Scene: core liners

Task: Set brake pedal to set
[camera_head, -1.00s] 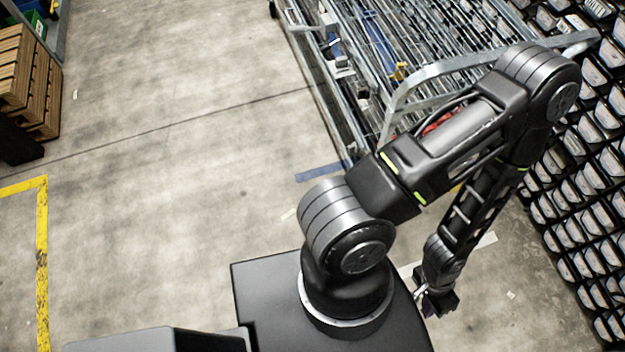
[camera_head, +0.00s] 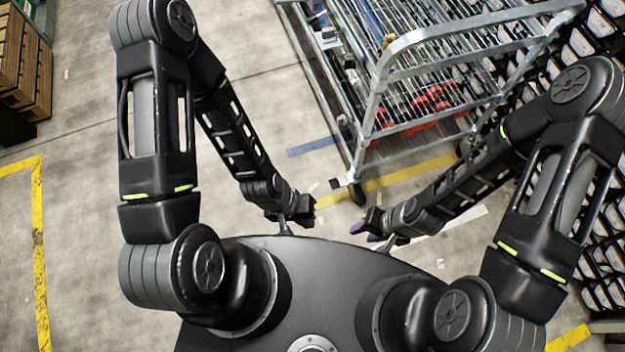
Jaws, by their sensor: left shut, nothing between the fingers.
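A grey metal wire cart (camera_head: 440,62) stands at the upper right, with a caster wheel (camera_head: 357,193) at its near corner. A small dark and pale part (camera_head: 343,183) sits beside that wheel; I cannot tell whether it is the brake pedal or how it is set. My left gripper (camera_head: 303,214) is shut and empty, low in front of my base, left of the near wheel. My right gripper (camera_head: 367,228) is just below that wheel in the picture, apart from the left one; its fingers are too small to read.
Red items (camera_head: 425,105) show through the cart's bars. A black rack of pale bins (camera_head: 590,50) lines the right side. Wooden crates (camera_head: 22,65) stand at the upper left. Yellow tape (camera_head: 400,175) crosses the floor under the cart's near end.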

